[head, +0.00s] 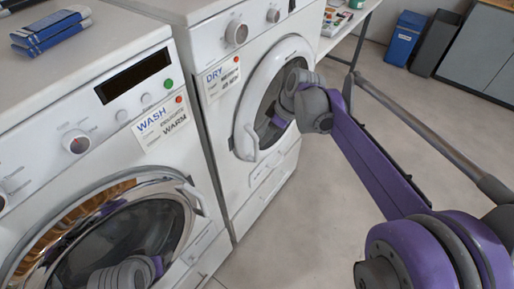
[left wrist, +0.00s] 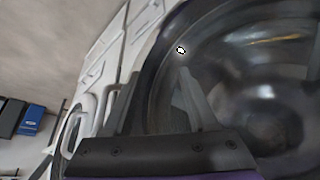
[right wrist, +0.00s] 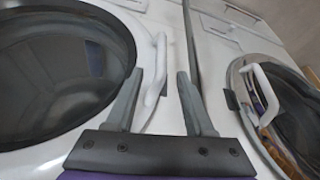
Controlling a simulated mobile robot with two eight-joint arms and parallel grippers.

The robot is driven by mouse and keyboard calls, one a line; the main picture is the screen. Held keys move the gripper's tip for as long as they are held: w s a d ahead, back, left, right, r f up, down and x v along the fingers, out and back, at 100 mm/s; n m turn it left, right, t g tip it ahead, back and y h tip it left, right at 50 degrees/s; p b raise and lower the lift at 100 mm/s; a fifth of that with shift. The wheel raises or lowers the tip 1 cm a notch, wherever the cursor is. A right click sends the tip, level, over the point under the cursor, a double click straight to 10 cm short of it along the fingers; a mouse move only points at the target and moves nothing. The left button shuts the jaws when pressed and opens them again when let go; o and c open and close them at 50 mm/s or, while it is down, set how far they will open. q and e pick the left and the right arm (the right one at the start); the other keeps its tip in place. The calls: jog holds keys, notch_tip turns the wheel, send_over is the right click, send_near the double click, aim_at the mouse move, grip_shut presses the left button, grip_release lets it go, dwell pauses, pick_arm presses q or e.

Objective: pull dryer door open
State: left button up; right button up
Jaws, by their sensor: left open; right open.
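The dryer is the white machine with the DRY label (head: 222,78). Its round door (head: 287,52) with dark glass looks shut. The door's white handle (head: 247,140) is on its left edge; in the right wrist view the handle (right wrist: 161,55) shows upright between the fingertips. My right gripper (right wrist: 160,78) is open, in front of the door; I cannot tell whether it touches the handle. In the head view its fingers are mostly hidden by the wrist. My left gripper (left wrist: 158,76) is open and empty, in front of the washer's dark round glass (left wrist: 235,70).
The washer with the WASH label (head: 152,122) stands left of the dryer; its door has a handle (head: 194,199). Blue boxes (head: 50,30) lie on top of it. A table (head: 343,30) and a blue bin (head: 404,38) stand behind. The floor (head: 300,235) before the dryer is clear.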

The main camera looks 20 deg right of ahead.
aim_at(257, 148)
jog(key=x, duration=0.9)
jog(key=shift+a+f, duration=0.1)
jog(key=shift+f, duration=0.15)
grip_shut()
dwell(1.0)
